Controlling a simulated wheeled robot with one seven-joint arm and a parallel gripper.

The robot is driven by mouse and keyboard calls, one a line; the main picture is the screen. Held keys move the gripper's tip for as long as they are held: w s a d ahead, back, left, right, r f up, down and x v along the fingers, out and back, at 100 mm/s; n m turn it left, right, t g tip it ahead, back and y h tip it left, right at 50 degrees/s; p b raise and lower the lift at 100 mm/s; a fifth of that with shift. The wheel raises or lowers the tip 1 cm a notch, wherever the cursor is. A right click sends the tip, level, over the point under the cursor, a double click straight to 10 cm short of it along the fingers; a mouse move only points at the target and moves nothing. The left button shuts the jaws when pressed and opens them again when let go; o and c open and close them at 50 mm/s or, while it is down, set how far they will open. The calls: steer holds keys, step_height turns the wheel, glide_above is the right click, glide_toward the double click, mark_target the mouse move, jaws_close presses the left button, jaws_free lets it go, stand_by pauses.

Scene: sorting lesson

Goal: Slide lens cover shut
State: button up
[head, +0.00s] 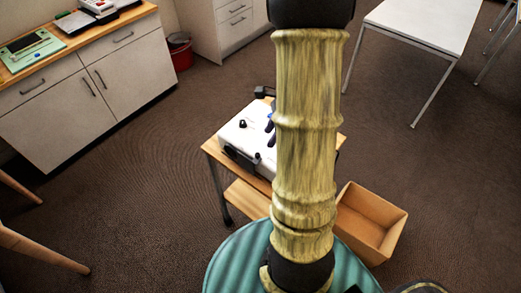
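A white boxy device (240,129) with a black knob on top stands on a small wooden trolley table (211,146) in the middle of the head view. It looks like a projector. My arm stands upright in front of it and hides its right part. Small dark parts show on the device beside my arm, but I cannot tell whether one is the lens cover. The lens and the cover's position cannot be made out. My gripper is not visible in this view.
An open cardboard box (354,222) sits on the floor right of the trolley. A cabinet (50,125) with devices on top stands at upper left, a red bin (181,53) beside it. A white table (421,24) is at upper right. Carpet between is clear.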

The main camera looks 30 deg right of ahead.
mark_target(258, 154)
steer(key=b+x, duration=0.1)
steer(key=x, duration=0.7)
steer(key=shift+w+a+f, duration=0.1)
steer(key=shift+f, duration=0.15)
jaws_close()
